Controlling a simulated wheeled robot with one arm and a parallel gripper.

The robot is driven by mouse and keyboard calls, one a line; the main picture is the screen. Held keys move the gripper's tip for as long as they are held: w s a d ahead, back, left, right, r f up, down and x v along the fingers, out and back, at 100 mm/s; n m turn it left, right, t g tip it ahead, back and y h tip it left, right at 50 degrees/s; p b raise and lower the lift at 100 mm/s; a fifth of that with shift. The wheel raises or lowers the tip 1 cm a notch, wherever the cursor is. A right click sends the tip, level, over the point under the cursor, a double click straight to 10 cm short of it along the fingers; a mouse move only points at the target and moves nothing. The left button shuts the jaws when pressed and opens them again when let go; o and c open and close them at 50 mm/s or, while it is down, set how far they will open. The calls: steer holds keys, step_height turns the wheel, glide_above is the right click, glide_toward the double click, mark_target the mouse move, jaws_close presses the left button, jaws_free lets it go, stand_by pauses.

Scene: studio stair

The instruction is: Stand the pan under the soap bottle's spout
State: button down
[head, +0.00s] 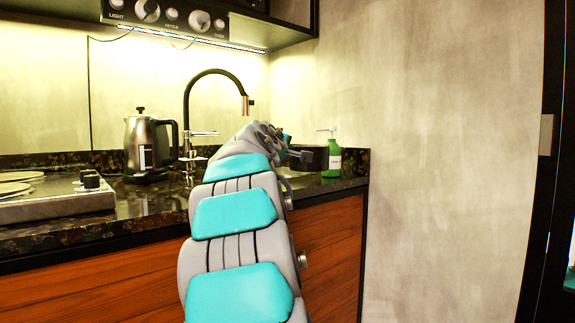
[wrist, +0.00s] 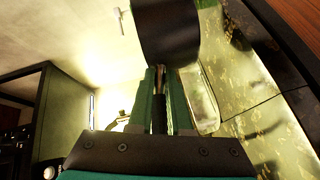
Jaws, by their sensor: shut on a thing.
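The soap bottle (head: 333,163) is green with a white pump. It stands upright at the right end of the counter, its spout (head: 325,129) pointing left. The dark pan (head: 312,158) is just left of the bottle and overlaps its left edge in the head view. The spout shows above the pan's right part. Whether the pan touches the counter or the bottle, I cannot tell. In the wrist view the pan (wrist: 166,32) is ahead of my gripper (wrist: 160,78), which is shut on its handle (wrist: 159,112). In the head view my arm hides most of my gripper.
A steel kettle (head: 146,145) and a black tap (head: 188,105) stand left of my arm. A hob (head: 55,199) is at the far left. The stone counter (head: 135,205) ends at a plain wall (head: 430,140) on the right. A cabinet (head: 285,28) hangs above.

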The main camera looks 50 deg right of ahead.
steer(key=shift+w+d+f, duration=1)
steer(key=shift+w+d, duration=0.1)
steer(key=shift+d, duration=0.2)
steer(key=shift+w+d+f, duration=1)
steer(key=shift+w+d, duration=0.05)
steer(key=shift+d, duration=0.2)
steer(key=shift+f+b, duration=0.2)
steer(key=shift+b, duration=0.2)
steer(key=c, duration=0.8)
jaws_free()
steer(key=shift+c, duration=0.2)
steer(key=shift+a+r, duration=0.1)
steer(key=shift+r, duration=0.05)
steer(key=v, duration=1.1)
steer(key=shift+s+a, duration=0.2)
steer(key=shift+a, duration=0.15)
